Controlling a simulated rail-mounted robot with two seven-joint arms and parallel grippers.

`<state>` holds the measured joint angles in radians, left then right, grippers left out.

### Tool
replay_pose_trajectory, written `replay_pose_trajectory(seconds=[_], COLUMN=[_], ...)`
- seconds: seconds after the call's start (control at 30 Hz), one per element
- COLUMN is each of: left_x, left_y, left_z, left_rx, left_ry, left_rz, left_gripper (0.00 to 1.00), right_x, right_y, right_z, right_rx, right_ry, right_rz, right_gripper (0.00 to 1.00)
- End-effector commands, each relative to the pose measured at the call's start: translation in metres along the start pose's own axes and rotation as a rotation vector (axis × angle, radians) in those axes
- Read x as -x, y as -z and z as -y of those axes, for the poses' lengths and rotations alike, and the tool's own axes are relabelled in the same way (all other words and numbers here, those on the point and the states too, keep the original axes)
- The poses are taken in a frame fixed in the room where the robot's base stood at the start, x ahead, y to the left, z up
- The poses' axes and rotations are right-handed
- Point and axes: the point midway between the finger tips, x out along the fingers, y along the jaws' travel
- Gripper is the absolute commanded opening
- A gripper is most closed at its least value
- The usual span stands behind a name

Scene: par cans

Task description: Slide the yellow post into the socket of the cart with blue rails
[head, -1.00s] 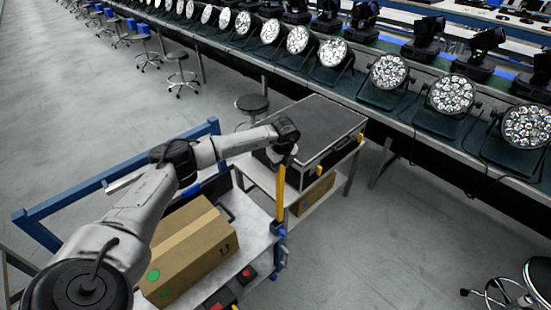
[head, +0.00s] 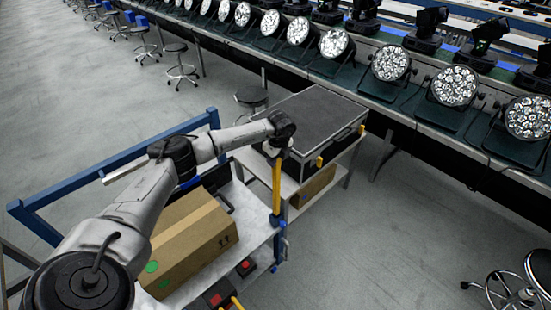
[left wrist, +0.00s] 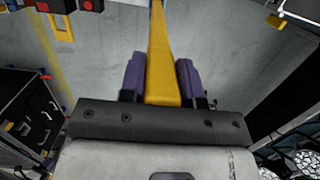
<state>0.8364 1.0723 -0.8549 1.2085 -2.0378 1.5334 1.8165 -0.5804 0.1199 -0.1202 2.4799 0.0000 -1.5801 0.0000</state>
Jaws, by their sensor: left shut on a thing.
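The yellow post (head: 277,188) hangs upright below my left gripper (head: 279,148) at the right corner of the cart. In the left wrist view, the purple fingers of the left gripper (left wrist: 161,82) are shut on the yellow post (left wrist: 160,55), one on each side. The cart with blue rails (head: 110,173) has a pale shelf (head: 255,232). A blue socket (head: 276,221) sits at its right corner. The post's lower end appears at the socket in the head view; I cannot tell whether it is inside or just above. My right gripper is out of view.
A cardboard box (head: 195,240) lies on the cart. A black-topped case (head: 312,118) rests on another cart just behind the post. A long bench with several par cans (head: 391,61) runs across the back. Stools (head: 182,66) stand at left.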

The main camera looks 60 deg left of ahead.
Motion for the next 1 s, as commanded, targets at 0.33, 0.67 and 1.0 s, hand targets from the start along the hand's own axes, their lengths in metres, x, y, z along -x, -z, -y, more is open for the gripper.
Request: replay_pose_trajectory(seconds=[0.33,0.67,1.0], left_x=[-0.026,-0.046,-0.067], left_y=[0.004,0.007,0.011], left_z=[0.000,0.000,0.000], left_rx=[0.000,0.000,0.000], left_ry=[0.001,0.000,0.000], left_rz=[0.000,0.000,-0.001], left_gripper=[0.10,0.10,0.10], right_x=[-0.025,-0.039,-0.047], right_y=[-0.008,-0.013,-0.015], right_z=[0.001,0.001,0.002], right_rx=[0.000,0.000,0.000], right_ry=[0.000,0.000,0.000], right_rz=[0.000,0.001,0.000], right_gripper=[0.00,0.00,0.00])
